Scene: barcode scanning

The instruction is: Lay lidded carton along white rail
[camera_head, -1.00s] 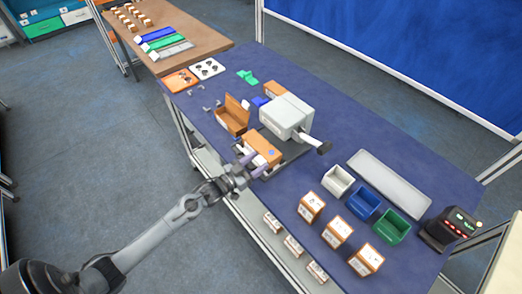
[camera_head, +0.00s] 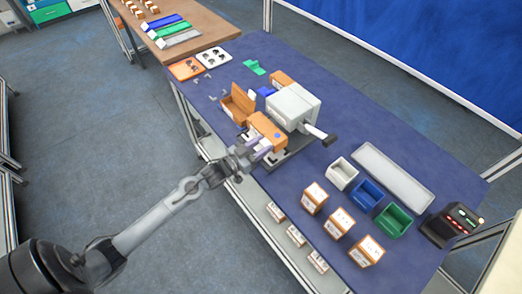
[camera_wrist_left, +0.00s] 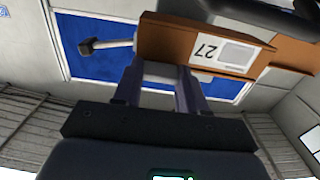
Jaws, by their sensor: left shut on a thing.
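The lidded carton (camera_head: 267,129) is orange-brown with a blue spot on top. It is in front of the grey box-shaped machine with a black-ended handle. My left gripper (camera_head: 259,148) is shut on the carton's near side. In the left wrist view the carton (camera_wrist_left: 178,41) spans the fingertips (camera_wrist_left: 163,72) and shows a white label reading 27. Its underside and the exact gap to the surface below cannot be told. A white rail (camera_head: 182,39) lies beside green and blue rails on the brown table at upper left. My right gripper is not in view.
The grey machine (camera_head: 292,104) and an open brown box (camera_head: 238,104) stand close to the carton. White, blue (camera_head: 366,193) and green bins, upright cartons (camera_head: 340,221) and a long pale tray (camera_head: 393,178) occupy the right. Orange (camera_head: 187,68) and white trays lie at the far left end.

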